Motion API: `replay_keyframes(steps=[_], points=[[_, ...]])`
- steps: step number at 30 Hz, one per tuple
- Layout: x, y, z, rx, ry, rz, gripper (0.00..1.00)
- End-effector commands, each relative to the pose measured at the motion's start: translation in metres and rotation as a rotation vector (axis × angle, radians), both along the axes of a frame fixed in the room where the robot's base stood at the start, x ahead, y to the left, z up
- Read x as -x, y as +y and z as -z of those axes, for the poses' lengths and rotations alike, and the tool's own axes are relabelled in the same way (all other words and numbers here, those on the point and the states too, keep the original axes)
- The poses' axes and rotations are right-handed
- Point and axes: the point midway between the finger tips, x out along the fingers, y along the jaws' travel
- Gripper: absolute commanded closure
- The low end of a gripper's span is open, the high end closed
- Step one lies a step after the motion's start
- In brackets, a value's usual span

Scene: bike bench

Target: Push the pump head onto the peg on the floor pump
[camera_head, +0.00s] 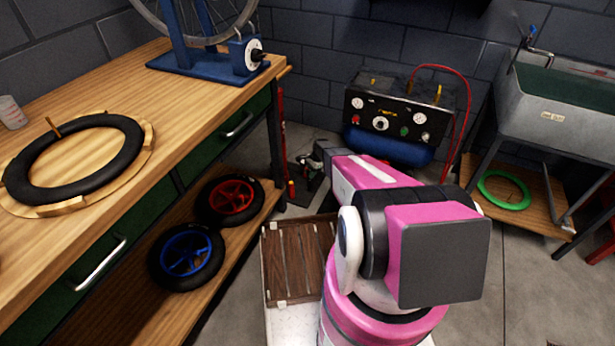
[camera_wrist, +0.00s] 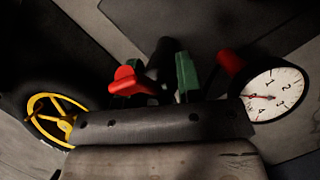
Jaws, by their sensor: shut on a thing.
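The pump head (camera_wrist: 162,60) shows in the wrist view as a dark piece with a red part on its left, partly hidden by the fingers. My gripper (camera_wrist: 160,80) is shut on it; a green piece stands close on the right. The floor pump's red barrel (camera_head: 281,130) stands upright beside the bench leg in the head view. Its white dial gauge (camera_wrist: 271,94) is at the right of the wrist view. My gripper (camera_head: 312,166) is low beside the pump, small and partly covered by my arm. I cannot make out the peg or whether the head touches it.
The workbench (camera_head: 205,105) and its lower shelf with two small wheels (camera_head: 187,254) stand at the left. A compressor (camera_head: 395,112) with a red hose is behind my arm. A slatted crate (camera_head: 297,262) lies below it. A yellow-rimmed wheel (camera_wrist: 38,103) is left in the wrist view.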

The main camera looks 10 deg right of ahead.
Motion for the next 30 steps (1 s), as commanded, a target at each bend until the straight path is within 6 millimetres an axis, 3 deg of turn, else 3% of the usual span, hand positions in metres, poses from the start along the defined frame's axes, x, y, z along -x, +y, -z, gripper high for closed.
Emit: replay_keyframes(steps=[6,7,9,10,20,28,30], points=[[0.0,0.0,0.004,0.0,0.0,0.0,0.99],[0.0,0.0,0.004,0.0,0.0,0.0,0.64],[0.0,0.0,0.004,0.0,0.0,0.0,0.41],[0.0,0.0,0.004,0.0,0.0,0.0,0.37],[0.0,0.0,0.001,0.0,0.0,0.0,0.37],[0.001,0.0,-0.031,0.0,-0.002,0.001,0.37],[0.012,0.007,-0.032,0.0,0.001,0.0,0.37]])
